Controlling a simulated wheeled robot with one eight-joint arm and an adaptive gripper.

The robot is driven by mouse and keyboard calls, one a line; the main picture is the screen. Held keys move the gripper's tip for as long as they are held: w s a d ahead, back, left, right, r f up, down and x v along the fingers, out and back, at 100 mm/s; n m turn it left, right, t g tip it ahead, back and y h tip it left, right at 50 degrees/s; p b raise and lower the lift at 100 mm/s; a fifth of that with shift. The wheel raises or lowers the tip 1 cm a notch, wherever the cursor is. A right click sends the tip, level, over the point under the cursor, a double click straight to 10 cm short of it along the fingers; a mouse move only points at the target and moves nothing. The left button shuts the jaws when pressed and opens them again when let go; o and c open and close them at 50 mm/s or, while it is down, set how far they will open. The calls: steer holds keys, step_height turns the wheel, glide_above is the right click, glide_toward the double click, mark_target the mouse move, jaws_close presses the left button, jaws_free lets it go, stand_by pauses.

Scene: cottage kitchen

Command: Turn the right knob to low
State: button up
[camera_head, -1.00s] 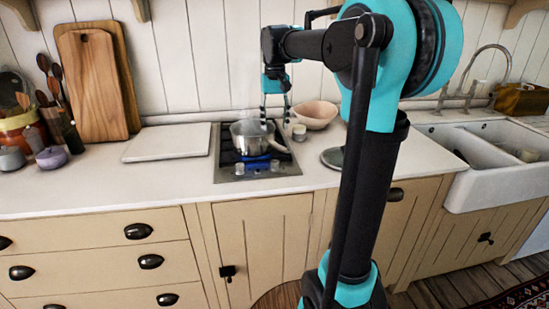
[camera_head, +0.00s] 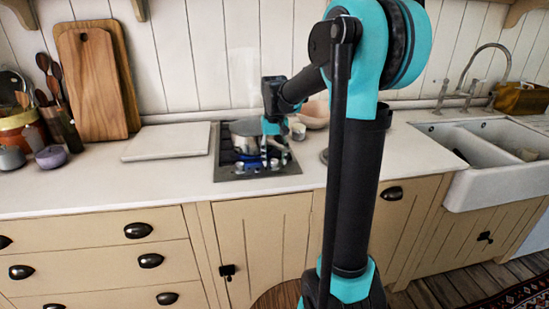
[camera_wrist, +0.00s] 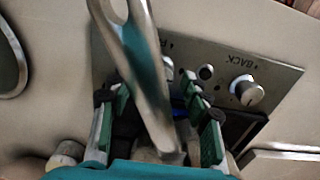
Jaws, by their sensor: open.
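The stove's steel front panel (camera_wrist: 215,66) shows in the wrist view with two knobs. The right knob (camera_wrist: 167,68), on the left in this turned view, is partly hidden behind the blurred pot handle (camera_wrist: 135,62). The left knob (camera_wrist: 246,90) is clear, beside the word BACK. The knob settings are too small to read. My gripper (camera_wrist: 157,95) is open, its green-padded fingers spread either side of the handle in the picture; I cannot tell whether they touch it. In the head view my gripper (camera_head: 267,158) is low over the stove's front right.
A steel pot (camera_head: 244,132) sits on the stove (camera_head: 228,172), partly hidden by my gripper. A small cup (camera_head: 298,131) and a bowl (camera_head: 315,115) stand to the right. A white board (camera_head: 167,142) lies left. The front counter is clear.

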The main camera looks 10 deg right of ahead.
jaws_close()
steer(key=shift+n, duration=0.3)
steer(key=n, duration=0.4)
steer(key=shift+n, duration=2.8)
jaws_free()
